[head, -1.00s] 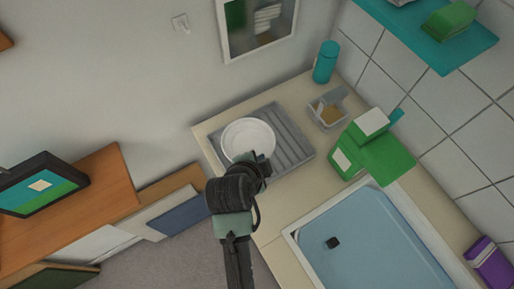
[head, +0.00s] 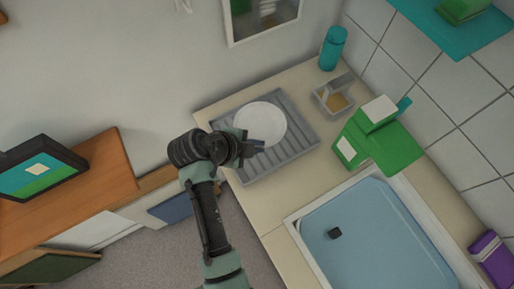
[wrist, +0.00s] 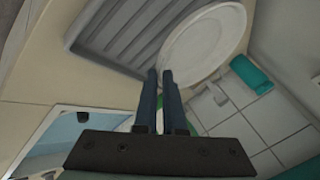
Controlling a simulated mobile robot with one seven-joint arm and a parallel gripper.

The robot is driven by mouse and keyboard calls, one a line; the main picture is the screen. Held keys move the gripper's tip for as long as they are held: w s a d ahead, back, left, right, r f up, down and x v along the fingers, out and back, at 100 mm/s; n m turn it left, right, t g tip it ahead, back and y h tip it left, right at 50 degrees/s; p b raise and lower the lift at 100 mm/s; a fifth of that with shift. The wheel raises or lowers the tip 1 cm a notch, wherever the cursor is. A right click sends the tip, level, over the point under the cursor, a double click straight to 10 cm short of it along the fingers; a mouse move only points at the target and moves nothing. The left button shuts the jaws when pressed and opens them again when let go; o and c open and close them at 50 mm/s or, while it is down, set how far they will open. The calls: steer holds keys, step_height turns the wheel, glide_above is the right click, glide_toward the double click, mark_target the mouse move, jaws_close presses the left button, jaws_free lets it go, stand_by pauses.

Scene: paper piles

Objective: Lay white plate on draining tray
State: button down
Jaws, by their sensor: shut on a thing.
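The white plate (head: 262,120) is over the grey ribbed draining tray (head: 296,148) in the head view. My gripper (head: 258,146) is at the plate's near edge and shut on it. In the wrist view, the two fingers (wrist: 161,76) meet the rim of the plate (wrist: 208,42), which covers part of the tray (wrist: 112,38). I cannot tell whether the plate's underside touches the tray. The fingertips hide a little of the rim.
A blue basin (head: 375,230) with a small dark object lies at the lower right. A green box-like item (head: 380,142), a small caddy (head: 334,97) and a teal bottle (head: 333,48) stand right of the tray. An orange-brown cabinet (head: 90,190) is at left.

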steer(key=shift+f, duration=2.15)
steer(key=shift+f, duration=0.1)
steer(key=c, duration=1)
jaws_free()
